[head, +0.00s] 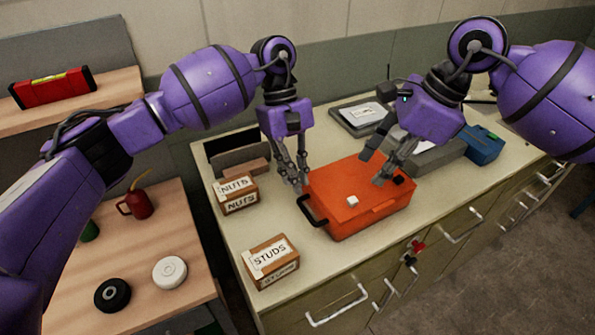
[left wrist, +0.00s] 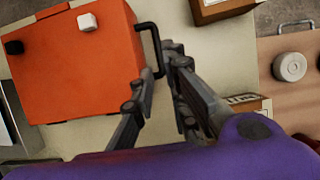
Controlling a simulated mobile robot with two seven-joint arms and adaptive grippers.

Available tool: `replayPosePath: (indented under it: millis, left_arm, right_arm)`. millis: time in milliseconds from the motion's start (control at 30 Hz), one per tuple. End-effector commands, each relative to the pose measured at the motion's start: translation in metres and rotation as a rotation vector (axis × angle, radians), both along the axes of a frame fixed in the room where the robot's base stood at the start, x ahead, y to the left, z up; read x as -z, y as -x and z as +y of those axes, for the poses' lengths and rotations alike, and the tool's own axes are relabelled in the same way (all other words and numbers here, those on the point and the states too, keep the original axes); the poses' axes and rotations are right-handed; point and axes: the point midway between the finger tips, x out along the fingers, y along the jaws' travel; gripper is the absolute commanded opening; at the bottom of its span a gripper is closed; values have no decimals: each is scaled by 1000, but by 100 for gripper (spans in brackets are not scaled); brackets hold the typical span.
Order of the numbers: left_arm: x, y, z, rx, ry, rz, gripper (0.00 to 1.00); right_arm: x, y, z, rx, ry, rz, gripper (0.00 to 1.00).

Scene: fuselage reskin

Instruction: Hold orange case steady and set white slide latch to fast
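The orange case (head: 345,222) lies flat on the bench, with a black handle (head: 308,211) on its left side. The small white slide latch (head: 352,201) sits on its top; it also shows in the left wrist view (left wrist: 87,22). I cannot read any setting marks. My left gripper (head: 297,186) points down by the case's back left corner, near the handle. My right gripper (head: 372,168) is over the back right of the case, fingers apart and empty, away from the latch.
A black knob (head: 398,180) is on the case's right top. Boxes labelled NUTS (head: 236,194) and STUDS (head: 270,262) stand left of it. A grey case (head: 436,155) and a blue box (head: 482,145) are behind right. The bench top in front of the case is narrow.

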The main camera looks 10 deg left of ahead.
Motion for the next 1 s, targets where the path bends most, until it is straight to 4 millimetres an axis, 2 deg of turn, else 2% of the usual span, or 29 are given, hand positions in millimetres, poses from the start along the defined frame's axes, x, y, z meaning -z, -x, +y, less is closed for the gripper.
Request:
replayPosePath:
  millis: [300, 500, 833, 933, 1000]
  left_arm:
    - [46, 16, -12, 1, 2, 5, 14]
    - [63, 22, -17, 0, 2, 4, 14]
    - [67, 22, -18, 0, 2, 3, 14]
    - [66, 22, -18, 0, 3, 3, 2]
    - [66, 22, -18, 0, 4, 3, 0]
  right_arm:
    - [0, 0, 0, 0, 0, 0, 31]
    - [0, 0, 0, 0, 0, 0, 31]
    - [0, 0, 0, 0, 0, 0, 31]
    - [0, 0, 0, 0, 0, 0, 31]
    - [0, 0, 0, 0, 0, 0, 31]
